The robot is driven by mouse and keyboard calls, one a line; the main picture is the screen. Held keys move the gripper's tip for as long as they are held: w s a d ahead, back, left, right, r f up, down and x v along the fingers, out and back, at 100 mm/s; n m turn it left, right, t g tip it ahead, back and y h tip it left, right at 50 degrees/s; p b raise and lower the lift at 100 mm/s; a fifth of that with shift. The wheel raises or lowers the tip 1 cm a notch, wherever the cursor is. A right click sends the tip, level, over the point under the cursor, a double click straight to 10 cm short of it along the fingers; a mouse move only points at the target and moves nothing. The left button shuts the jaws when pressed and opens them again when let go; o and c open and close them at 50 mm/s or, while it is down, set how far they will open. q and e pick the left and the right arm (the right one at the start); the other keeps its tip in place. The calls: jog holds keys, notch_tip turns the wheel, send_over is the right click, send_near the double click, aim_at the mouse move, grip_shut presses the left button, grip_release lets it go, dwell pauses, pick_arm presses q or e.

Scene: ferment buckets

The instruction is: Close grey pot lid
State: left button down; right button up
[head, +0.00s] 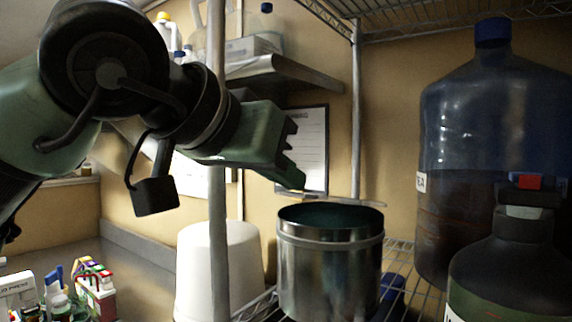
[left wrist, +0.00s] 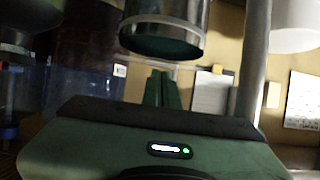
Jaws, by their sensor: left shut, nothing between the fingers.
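The grey metal pot (head: 330,265) stands on a wire shelf, its top open and its dark inside showing. A thin grey edge (head: 370,203), perhaps the lid seen nearly edge-on, shows at the back of the rim. In the left wrist view the pot (left wrist: 165,12) appears upside down at the top, with the thin edge (left wrist: 160,63) near its mouth. My left gripper (head: 299,183) is shut and empty, its tips just above and behind the left part of the rim. The fingers (left wrist: 163,78) also show in the wrist view, close to that edge. My right gripper is not in view.
A white bucket (head: 218,270) and a metal post (head: 216,150) stand left of the pot. A large blue bottle (head: 480,140) and a dark bottle-shaped container (head: 510,270) stand to the right. A clipboard (head: 312,150) hangs behind on the wall. A shelf (head: 285,80) is above.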

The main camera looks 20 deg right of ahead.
pick_arm(q)
jog(key=f+b, duration=0.1)
jog(key=b, duration=0.2)
jog(key=f+t+h+b, duration=0.1)
jog(key=f+b, duration=0.1)
jog(key=b, duration=0.1)
jog(key=f+h+b, duration=0.1)
jog(key=f+b, duration=0.1)
jog(key=b, duration=0.1)
jog(key=shift+s+a+f+t, duration=0.15)
jog(key=shift+s+a+t, duration=0.15)
jog(key=shift+s+a, duration=0.1)
jog(key=shift+f, duration=0.1)
